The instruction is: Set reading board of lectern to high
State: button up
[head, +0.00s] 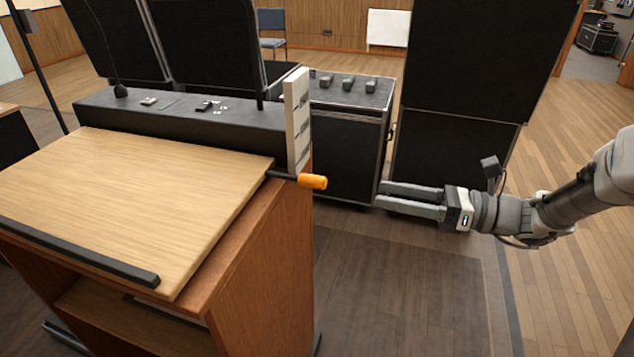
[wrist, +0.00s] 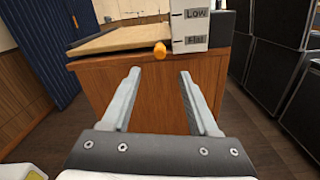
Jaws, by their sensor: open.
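The lectern's reading board (head: 130,185) is a pale wooden slab with a dark lip along its front edge, low on the brown lectern body (head: 265,270). A lever with an orange grip (head: 313,181) sticks out at the board's right side. A white label plate (head: 297,120) stands upright beside it. In the wrist view the orange grip (wrist: 160,49) is beside the lower part of the plate (wrist: 190,25), which reads "Low" with another label, perhaps "Flat", below. My gripper (head: 382,196) is open and empty, right of the orange grip and apart from it.
A dark shelf (head: 190,118) with small items and a thin microphone lies behind the board. Black cases (head: 340,150) and a tall black panel (head: 455,160) stand behind my gripper. The floor (head: 400,290) right of the lectern is clear.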

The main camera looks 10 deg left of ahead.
aim_at(326, 183)
jog(key=a, duration=0.4)
jog(key=a+b, duration=0.1)
jog(key=a, duration=0.4)
jog(key=w+a+b, duration=0.1)
jog(key=a, duration=0.3)
jog(key=shift+a, duration=0.35)
jog(key=shift+c, duration=0.2)
grip_shut()
dwell(0.5)
